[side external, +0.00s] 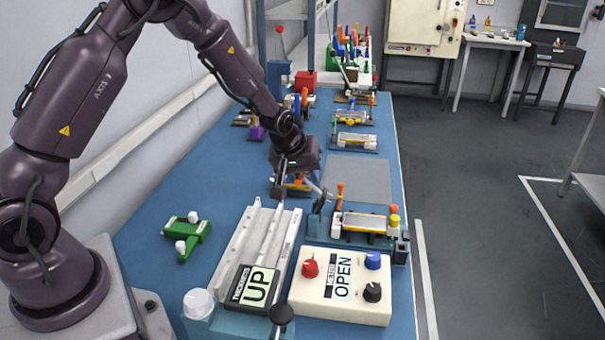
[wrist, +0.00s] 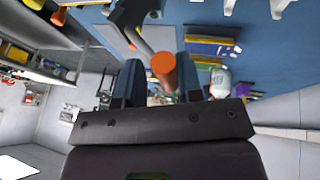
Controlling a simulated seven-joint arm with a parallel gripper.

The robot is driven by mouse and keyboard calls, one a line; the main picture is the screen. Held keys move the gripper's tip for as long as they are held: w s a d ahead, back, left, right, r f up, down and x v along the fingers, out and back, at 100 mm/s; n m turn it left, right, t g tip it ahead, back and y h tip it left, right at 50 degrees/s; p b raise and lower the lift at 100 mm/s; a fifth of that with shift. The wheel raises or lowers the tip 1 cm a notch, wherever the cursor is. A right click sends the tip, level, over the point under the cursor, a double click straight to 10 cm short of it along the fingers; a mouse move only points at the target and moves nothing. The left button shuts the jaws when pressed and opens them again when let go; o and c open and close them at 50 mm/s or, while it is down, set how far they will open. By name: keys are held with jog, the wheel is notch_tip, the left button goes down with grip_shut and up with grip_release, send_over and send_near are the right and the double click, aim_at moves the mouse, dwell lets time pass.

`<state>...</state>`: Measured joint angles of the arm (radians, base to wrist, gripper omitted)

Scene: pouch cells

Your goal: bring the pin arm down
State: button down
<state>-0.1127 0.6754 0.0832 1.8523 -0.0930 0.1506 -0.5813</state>
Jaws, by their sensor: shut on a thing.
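My gripper (side external: 318,190) is low over the blue bench, near the middle of the side external view. In the wrist view, its two dark fingers (wrist: 160,84) are closed around an orange-ended handle (wrist: 163,66), which I take to be the pin arm's. A fixture with a pale plate (side external: 364,222) stands just in front and to the right in the side external view. It has an upright orange handle (side external: 340,190) on its left and an orange knob (side external: 394,210) on its right. I cannot tell for certain which handle the fingers hold.
A control box marked OPEN (side external: 325,290) and a pale rail with an UP sign (side external: 256,287) stand at the front. A green clamp (side external: 187,236) lies left. A flat grey mat (side external: 358,178) lies behind the fixture. More fixtures (side external: 353,140) line the bench farther back.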

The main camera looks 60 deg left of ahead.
aim_at(318, 204)
jog(key=shift+s+a+f, duration=0.2)
jog(key=shift+s+f, duration=0.05)
jog(key=shift+f, duration=0.05)
jog(key=w+d+g+y, duration=0.1)
jog(key=g+y, duration=0.1)
jog(key=w+d+m+g+y, duration=0.1)
jog(key=shift+w+d+r, duration=0.25)
jog(key=shift+w+d, duration=0.05)
jog(key=shift+w, duration=0.05)
jog(key=shift+w+d+f+m+g+y, duration=0.1)
jog(key=shift+w+d+f+g+y, duration=0.3)
jog(key=shift+w+d+f, duration=0.35)
jog(key=shift+w+d+f+m+g+y, duration=0.1)
jog(key=shift+w+d+f+g+y, duration=0.35)
jog(key=shift+w+d, duration=0.5)
jog(key=shift+w+d+f+m+g+y, duration=0.1)
jog(key=shift+w+d+f+g+y, duration=0.25)
jog(key=shift+w+d+f, duration=0.35)
jog(key=shift+w+d, duration=0.2)
jog(key=shift+w, duration=0.05)
jog(key=shift+d, duration=0.3)
jog(key=c, duration=0.9)
grip_release()
jog(key=shift+o, duration=0.9)
jog(key=shift+a+r, duration=0.1)
jog(key=shift+a, duration=0.05)
jog(key=shift+r, duration=0.1)
